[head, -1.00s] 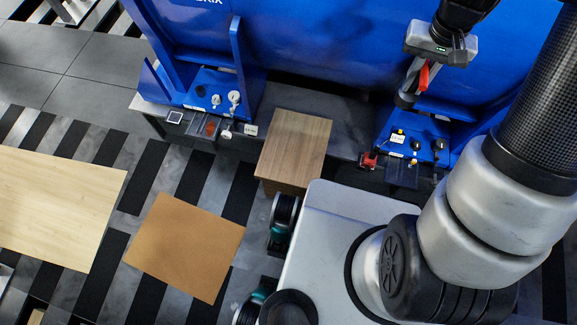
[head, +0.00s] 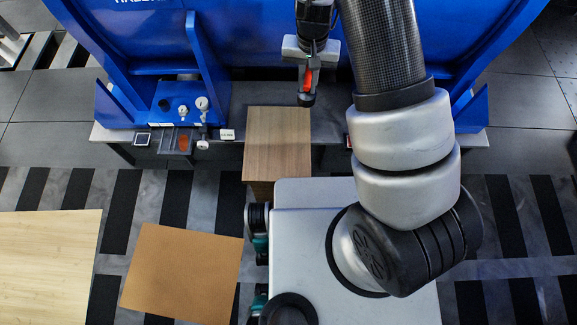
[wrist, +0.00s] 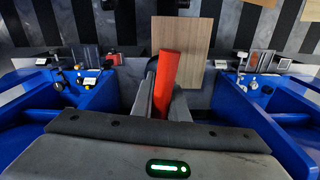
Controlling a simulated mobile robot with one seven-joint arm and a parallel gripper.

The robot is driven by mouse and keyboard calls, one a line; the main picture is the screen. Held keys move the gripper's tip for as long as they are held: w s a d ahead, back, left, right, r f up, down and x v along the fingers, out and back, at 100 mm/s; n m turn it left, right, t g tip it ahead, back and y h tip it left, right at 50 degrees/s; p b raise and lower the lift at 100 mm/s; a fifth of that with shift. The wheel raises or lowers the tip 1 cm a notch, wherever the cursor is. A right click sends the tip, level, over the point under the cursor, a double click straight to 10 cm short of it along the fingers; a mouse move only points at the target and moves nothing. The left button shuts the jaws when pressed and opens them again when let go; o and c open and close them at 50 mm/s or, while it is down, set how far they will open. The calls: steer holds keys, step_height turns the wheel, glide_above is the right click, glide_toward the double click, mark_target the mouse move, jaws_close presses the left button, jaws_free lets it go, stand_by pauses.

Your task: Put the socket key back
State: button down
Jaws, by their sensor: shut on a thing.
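My gripper (head: 307,92) is shut on a red-orange bar, which I take for the socket key (head: 308,80). In the head view it hangs in the air near the back edge of the wooden block, in front of the blue machine. In the wrist view the red-orange key (wrist: 166,75) stands out between the fingers.
A wooden-topped block (head: 277,145) stands between the two stations. The blue machine (head: 250,40) walls off the back, with upright blue plates beside the left station. A brown board (head: 185,270) and a pale table (head: 45,265) lie at lower left. A striped floor lies between.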

steer(key=shift+s+a+f+m+b, duration=0.6)
steer(key=shift+f+b, duration=1.65)
steer(key=shift+f, duration=4.25)
steer(key=shift+s+a+f+m+b, duration=0.1)
steer(key=shift+a+f+m+b, duration=0.6)
steer(key=shift+f+b, duration=3.7)
steer(key=shift+s+a+f+m+b, duration=0.25)
steer(key=shift+a+f, duration=0.75)
steer(key=shift+f, duration=7.6)
steer(key=shift+f, duration=0.25)
steer(key=c, duration=1.7)
jaws_free()
steer(key=shift+s, duration=0.1)
steer(key=shift+c, duration=0.2)
steer(key=shift+r, duration=0.1)
